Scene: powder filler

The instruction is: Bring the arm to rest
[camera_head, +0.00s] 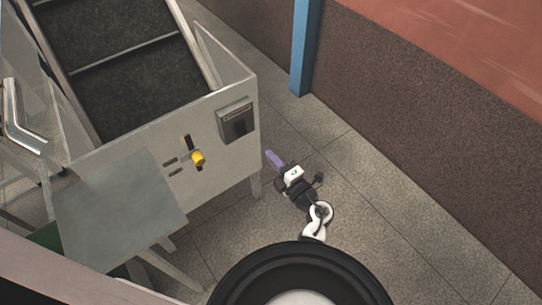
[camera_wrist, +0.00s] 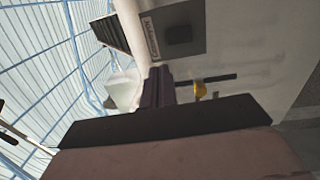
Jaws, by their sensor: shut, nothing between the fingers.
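My gripper (camera_head: 273,157) is in the middle of the head view, held out to the right of the powder filler machine's front panel (camera_head: 215,165). Its fingers are shut with nothing between them, and no contact with the machine shows. My arm runs from it down towards the bottom of the picture. In the wrist view the dark fingers (camera_wrist: 157,88) stand together in the middle, with the machine's panel behind them.
The machine's panel carries a grey control box (camera_head: 237,120) and a yellow knob (camera_head: 198,158). A flat metal plate (camera_head: 120,210) sticks out at lower left. A blue post (camera_head: 304,50) and a brown wall (camera_head: 430,110) stand behind. The tiled floor (camera_head: 390,220) at right is clear.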

